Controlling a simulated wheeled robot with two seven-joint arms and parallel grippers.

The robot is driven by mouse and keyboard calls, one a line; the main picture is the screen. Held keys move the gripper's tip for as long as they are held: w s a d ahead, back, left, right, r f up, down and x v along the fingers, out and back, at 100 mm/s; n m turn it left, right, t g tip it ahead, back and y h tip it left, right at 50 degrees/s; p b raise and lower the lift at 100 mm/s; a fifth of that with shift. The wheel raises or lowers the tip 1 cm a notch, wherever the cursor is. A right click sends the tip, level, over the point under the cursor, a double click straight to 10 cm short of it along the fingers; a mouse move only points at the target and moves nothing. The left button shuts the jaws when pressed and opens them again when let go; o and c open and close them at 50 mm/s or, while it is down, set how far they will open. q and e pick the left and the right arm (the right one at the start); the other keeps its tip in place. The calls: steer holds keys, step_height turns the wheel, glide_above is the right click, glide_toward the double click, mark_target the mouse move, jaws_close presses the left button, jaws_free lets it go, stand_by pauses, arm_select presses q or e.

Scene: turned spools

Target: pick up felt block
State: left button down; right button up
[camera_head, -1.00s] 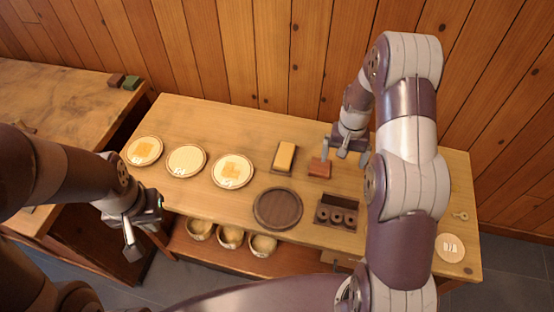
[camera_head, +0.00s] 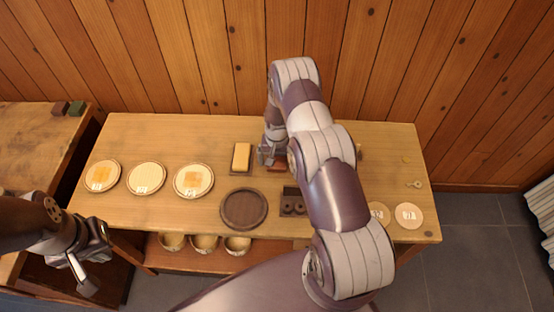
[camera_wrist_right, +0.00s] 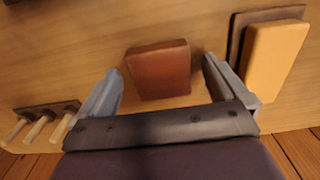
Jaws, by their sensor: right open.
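A reddish-brown block, seemingly the felt block (camera_wrist_right: 158,72), lies on the table. In the head view the block (camera_head: 279,166) is mostly hidden by my right arm. My right gripper (camera_wrist_right: 161,68) is open, with one finger on each side of the block and gaps showing on both sides. In the head view my right gripper (camera_head: 266,156) is low over the table beside the yellow block. My left gripper (camera_head: 91,270) is open and empty, in front of the table's left end.
A yellow block (camera_head: 242,155) on a dark tray lies close to the right gripper. A peg rack (camera_wrist_right: 45,118) is on the other side. A round dark tray (camera_head: 243,208), several pale discs (camera_head: 146,178) and a spool holder (camera_head: 293,202) stand on the table. Bowls (camera_head: 205,243) sit below.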

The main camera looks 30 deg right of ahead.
mark_target(278, 161)
steer(key=shift+w+f, duration=0.1)
steer(key=c, duration=1.3)
steer(key=shift+o, duration=0.2)
steer(key=shift+r+b, duration=0.4)
steer(key=shift+r, duration=0.2)
step_height(278, 161, up, 3)
steer(key=shift+d+b, duration=0.1)
steer(key=shift+b, duration=0.55)
steer(key=s+d+r+b, duration=0.2)
steer(key=s+d+r, duration=0.3)
steer(key=s, duration=0.5)
steer(key=shift+s+r, duration=0.25)
steer(key=shift+r, duration=0.7)
steer(key=o, duration=0.4)
steer(key=shift+d, duration=0.1)
steer(key=shift+c, duration=0.9)
